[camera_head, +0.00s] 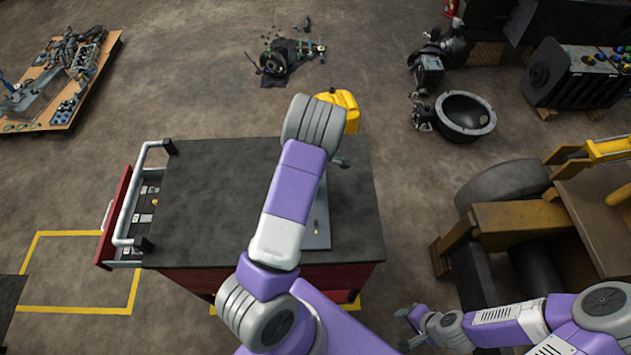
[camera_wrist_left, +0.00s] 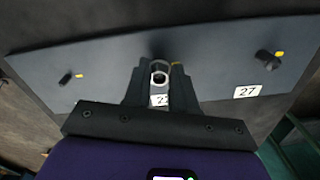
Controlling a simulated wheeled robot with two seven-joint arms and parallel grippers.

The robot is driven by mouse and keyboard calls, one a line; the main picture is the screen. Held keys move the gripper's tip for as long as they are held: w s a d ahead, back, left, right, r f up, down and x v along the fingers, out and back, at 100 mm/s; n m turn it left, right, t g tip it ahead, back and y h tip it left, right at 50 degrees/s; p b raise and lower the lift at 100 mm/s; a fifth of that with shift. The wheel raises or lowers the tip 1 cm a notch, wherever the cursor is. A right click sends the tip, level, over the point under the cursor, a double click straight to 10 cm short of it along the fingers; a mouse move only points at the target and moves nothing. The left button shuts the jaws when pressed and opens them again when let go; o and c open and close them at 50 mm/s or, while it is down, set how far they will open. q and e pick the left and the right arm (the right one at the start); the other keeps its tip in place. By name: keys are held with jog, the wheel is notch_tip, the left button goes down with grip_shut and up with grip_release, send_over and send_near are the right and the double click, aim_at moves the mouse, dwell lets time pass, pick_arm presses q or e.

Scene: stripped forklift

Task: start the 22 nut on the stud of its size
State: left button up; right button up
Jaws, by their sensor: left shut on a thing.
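In the left wrist view, my left gripper (camera_wrist_left: 160,74) is shut on a small metal nut (camera_wrist_left: 160,78), seen as a ring between the fingertips. It is in front of the middle of a blue-grey plate (camera_wrist_left: 115,62), by a label reading 22 (camera_wrist_left: 160,100), partly hidden by the fingers. The middle stud is hidden or merges with the nut; I cannot tell whether they touch. A dark stud (camera_wrist_left: 265,57) stands right by a label 27 (camera_wrist_left: 248,91), and a smaller stud (camera_wrist_left: 66,78) left. In the head view my arm hides the left gripper; my right gripper (camera_head: 408,328) looks open and empty.
The plate (camera_head: 318,234) lies on a dark-topped red cart (camera_head: 215,190) with a pale handle on its left. A yellow object (camera_head: 345,108) shows behind the cart. The forklift body (camera_head: 525,222) stands to the right. The cart top's left half is clear.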

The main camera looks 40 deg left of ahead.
pick_arm(q)
jog(key=m+b, duration=0.1)
jog(key=m, duration=0.2)
jog(key=m+b, duration=0.1)
jog(key=m, duration=0.3)
jog(key=m+b, duration=0.1)
jog(key=m, duration=0.3)
jog(key=shift+s+a+f, duration=0.1)
jog(key=shift+s+f, duration=0.1)
jog(key=shift+f, duration=0.1)
jog(key=o, duration=0.5)
jog(key=m+b, duration=0.1)
jog(key=m, duration=0.2)
jog(key=shift+m, duration=0.3)
jog(key=shift+c, duration=0.2)
jog(key=shift+o, duration=1.2)
jog(key=shift+r, duration=0.25)
jog(key=o, duration=0.3)
jog(key=shift+r, duration=0.15)
notch_tip(320, 180, up, 7)
jog(key=shift+r+p, duration=0.2)
jog(key=shift+p, duration=0.3)
